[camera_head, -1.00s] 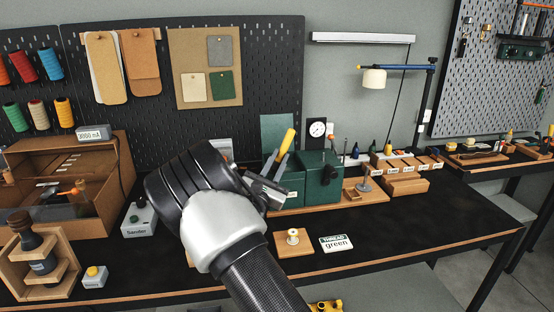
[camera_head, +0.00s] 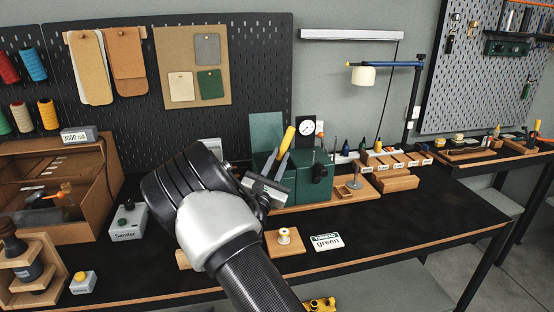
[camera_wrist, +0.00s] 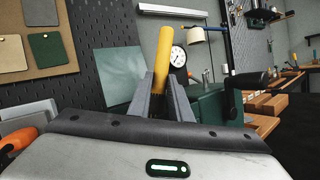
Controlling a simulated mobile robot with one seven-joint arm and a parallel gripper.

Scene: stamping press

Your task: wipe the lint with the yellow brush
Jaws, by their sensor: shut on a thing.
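My gripper (camera_head: 277,163) is shut on the yellow brush (camera_head: 288,138), in front of the dark green press housing (camera_head: 318,183). Only the brush's yellow handle shows, rising tilted above the fingers. In the wrist view the handle (camera_wrist: 163,58) stands between the two grey fingertips (camera_wrist: 161,88). The brush's bristle end is hidden behind the gripper body. I cannot make out any lint in either view.
A wooden block with a small spool (camera_head: 284,237) and a "green" thread card (camera_head: 327,242) lie on the black bench. A Sander box (camera_head: 129,222) stands left of my arm. A desk lamp (camera_head: 363,75) overhangs the back. The bench's right front is clear.

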